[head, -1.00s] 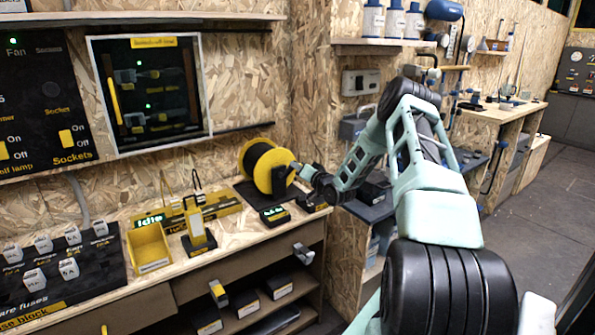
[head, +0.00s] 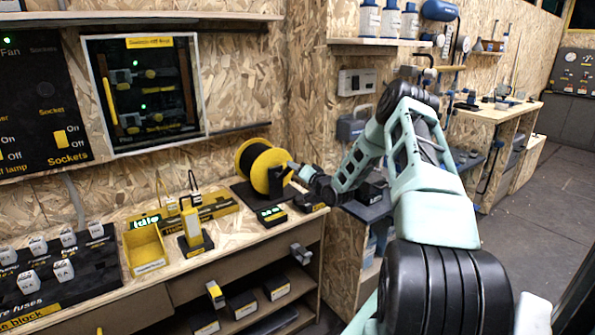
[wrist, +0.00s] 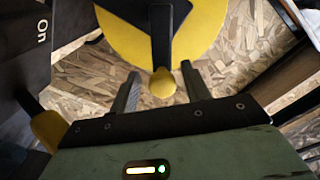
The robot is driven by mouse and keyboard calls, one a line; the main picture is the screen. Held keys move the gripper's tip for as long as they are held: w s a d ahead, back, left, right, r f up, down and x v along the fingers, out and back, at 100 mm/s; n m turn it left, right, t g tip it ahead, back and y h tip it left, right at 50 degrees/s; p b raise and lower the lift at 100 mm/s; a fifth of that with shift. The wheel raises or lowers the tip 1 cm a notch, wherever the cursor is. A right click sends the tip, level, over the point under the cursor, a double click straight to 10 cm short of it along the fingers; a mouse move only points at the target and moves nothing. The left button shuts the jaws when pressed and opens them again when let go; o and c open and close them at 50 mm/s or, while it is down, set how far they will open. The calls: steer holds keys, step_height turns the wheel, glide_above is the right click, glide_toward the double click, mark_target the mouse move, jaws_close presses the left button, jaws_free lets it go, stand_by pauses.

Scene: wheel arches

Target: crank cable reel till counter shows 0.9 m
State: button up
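The cable reel (head: 262,165), with yellow flanges and a dark core, stands on the far right end of the bench. In the wrist view its yellow flange (wrist: 205,35) fills the top, with a black crank arm (wrist: 162,40) ending in a yellow knob (wrist: 163,84). My gripper (wrist: 160,75) is open, its two dark fingers either side of the knob with a visible gap at each side. In the head view my gripper (head: 296,170) is at the reel's right side, small and partly hidden. The counter (head: 271,214) glows green in front of the reel; its digits are too small to read.
On the bench, left of the reel, are a yellow tray (head: 146,250), a black-and-yellow stand device (head: 193,232) and a fuse block (head: 50,285). A framed panel (head: 145,90) hangs behind. A side shelf (head: 368,205) lies under my arm.

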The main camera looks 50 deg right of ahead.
steer(key=b+v, duration=0.1)
steer(key=v, duration=1.6)
steer(key=shift+s, duration=0.2)
